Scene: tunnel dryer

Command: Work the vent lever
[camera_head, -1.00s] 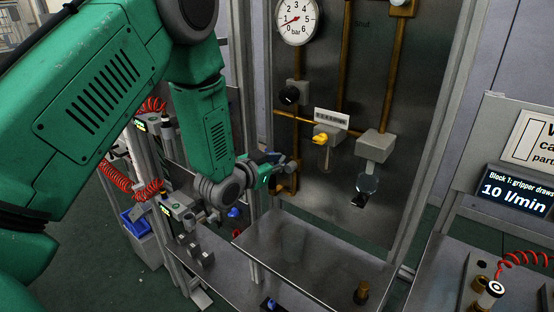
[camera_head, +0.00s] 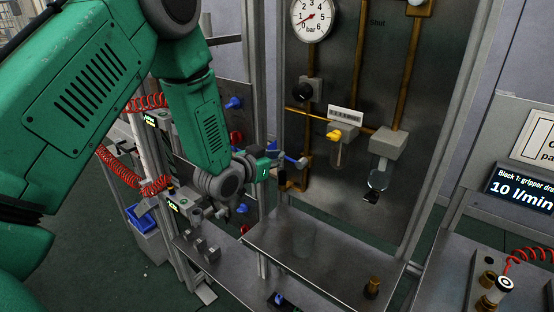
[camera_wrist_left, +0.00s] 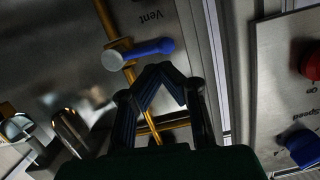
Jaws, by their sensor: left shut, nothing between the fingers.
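The vent lever (camera_head: 288,156) is a blue handle with a round silver hub at its right end, on the metal panel beside a brass pipe. The handle points left, almost level. In the left wrist view, the lever (camera_wrist_left: 150,50) shows close up, near the upside-down word "Vent". My left gripper (camera_head: 276,165) is beside the lever's handle end in the head view. In the wrist view, its dark fingers (camera_wrist_left: 161,70) are shut and empty, with their tips just below the blue handle in the picture. I cannot tell whether they touch it. My right gripper is not in view.
A metal shelf (camera_head: 320,250) juts out below. Blue and red knobs sit on the neighbouring panel to the left.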

